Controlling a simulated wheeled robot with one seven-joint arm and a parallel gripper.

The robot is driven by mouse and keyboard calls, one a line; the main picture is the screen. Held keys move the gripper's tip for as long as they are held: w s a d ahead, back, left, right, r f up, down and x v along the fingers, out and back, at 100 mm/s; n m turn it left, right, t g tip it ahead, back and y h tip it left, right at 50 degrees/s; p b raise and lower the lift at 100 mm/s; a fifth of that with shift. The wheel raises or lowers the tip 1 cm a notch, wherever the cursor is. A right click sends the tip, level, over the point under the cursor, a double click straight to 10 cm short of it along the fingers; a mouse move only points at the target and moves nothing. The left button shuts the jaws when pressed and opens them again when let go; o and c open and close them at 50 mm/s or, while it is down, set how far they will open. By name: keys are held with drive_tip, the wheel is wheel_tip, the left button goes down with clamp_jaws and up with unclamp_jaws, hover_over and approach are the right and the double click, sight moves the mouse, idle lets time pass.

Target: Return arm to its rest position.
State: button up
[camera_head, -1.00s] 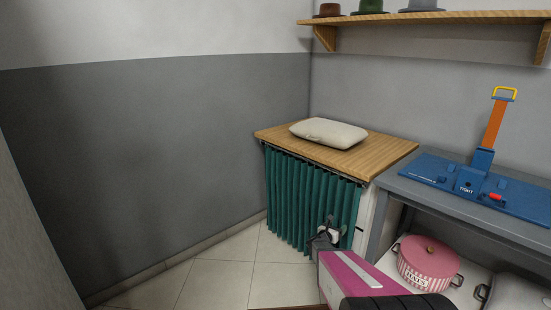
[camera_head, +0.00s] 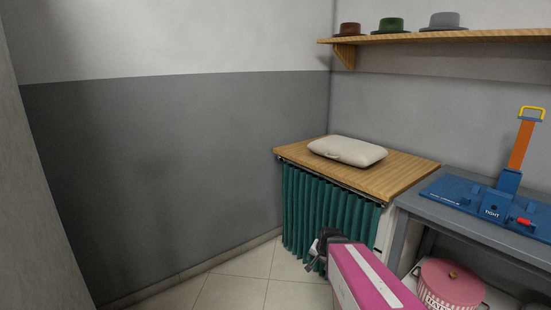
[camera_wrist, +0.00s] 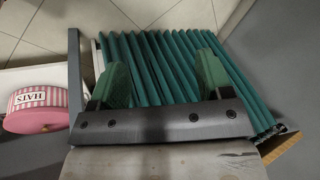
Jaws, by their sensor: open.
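My gripper (camera_head: 314,256) shows in the head view at the end of my pink and white arm, in front of the teal curtain under the wooden-topped cabinet. In the wrist view my gripper (camera_wrist: 162,80) has its two green-padded fingers wide apart, with nothing between them but the curtain behind. It is open and empty. Most of my arm lies below the bottom edge of the head view.
A cushion (camera_head: 348,151) lies on the wooden top (camera_head: 405,176). The teal curtain (camera_head: 325,205) hangs below it. A grey bench (camera_head: 455,217) with a blue press (camera_head: 492,203) stands right; a pink hat box (camera_head: 450,285) sits underneath. Hats stand on a shelf (camera_head: 440,38). The left floor (camera_head: 230,292) is clear.

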drive_tip(key=s+d+r+n+g+h, duration=0.1)
drive_tip(key=s+n+g, duration=0.3)
drive_tip(key=s, duration=0.4)
drive_tip(key=shift+s+d+r+n+h, duration=0.15)
drive_tip(key=shift+d+r+n+h, duration=0.15)
drive_tip(key=shift+r+n, duration=0.55)
